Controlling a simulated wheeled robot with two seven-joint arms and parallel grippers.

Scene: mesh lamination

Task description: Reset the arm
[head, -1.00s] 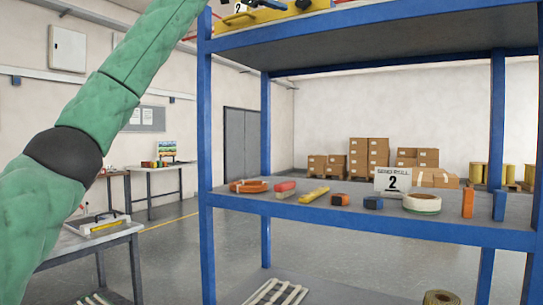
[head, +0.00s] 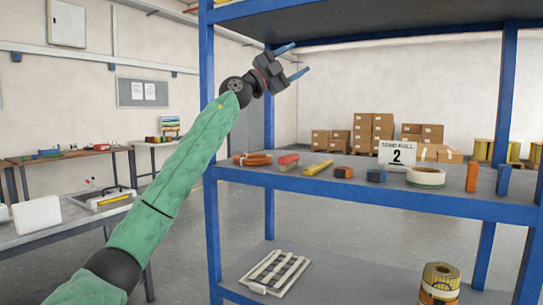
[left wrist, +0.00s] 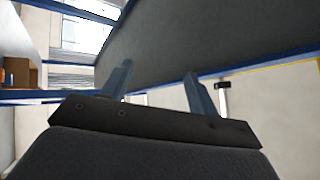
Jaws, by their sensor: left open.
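My left arm, in a green sleeve, rises from the bottom left of the head view. Its gripper (head: 292,61) is open and empty, in front of the gap between the middle and top shelves of the blue rack. In the left wrist view the two fingers (left wrist: 158,88) stand apart with nothing between them. The dark underside of the upper shelf (left wrist: 180,35) fills much of that view beyond them. My right gripper is not in view.
The middle shelf (head: 460,207) holds an orange coil (head: 252,159), a yellow tool (head: 318,167), a white tape roll (head: 425,177) and a sign (head: 397,153). The lower shelf holds a slatted panel (head: 274,271) and a roll (head: 440,283). A grey table (head: 60,228) stands left.

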